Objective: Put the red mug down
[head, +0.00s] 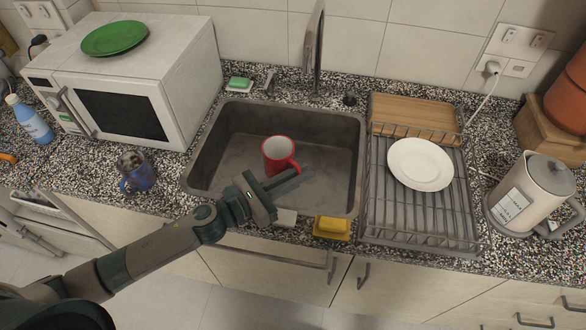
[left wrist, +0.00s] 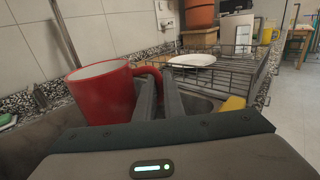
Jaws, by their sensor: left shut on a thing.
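The red mug (head: 279,154) with a white inside is upright over the sink (head: 190,178) in the head view. It also shows large at the left in the left wrist view (left wrist: 103,95). My left gripper (head: 290,181) reaches in over the sink's front edge. Its fingers (left wrist: 160,97) are shut on the mug's handle, with the mug's body beside them. I cannot tell whether the mug's base touches the sink floor. My right gripper is not in view.
A dish rack (head: 420,240) with a white plate (head: 420,164) stands right of the sink. A yellow sponge (head: 332,227) lies at the sink's front edge. A blue mug (head: 136,172) stands left, a kettle (head: 530,192) far right. The faucet (head: 315,45) rises behind the sink.

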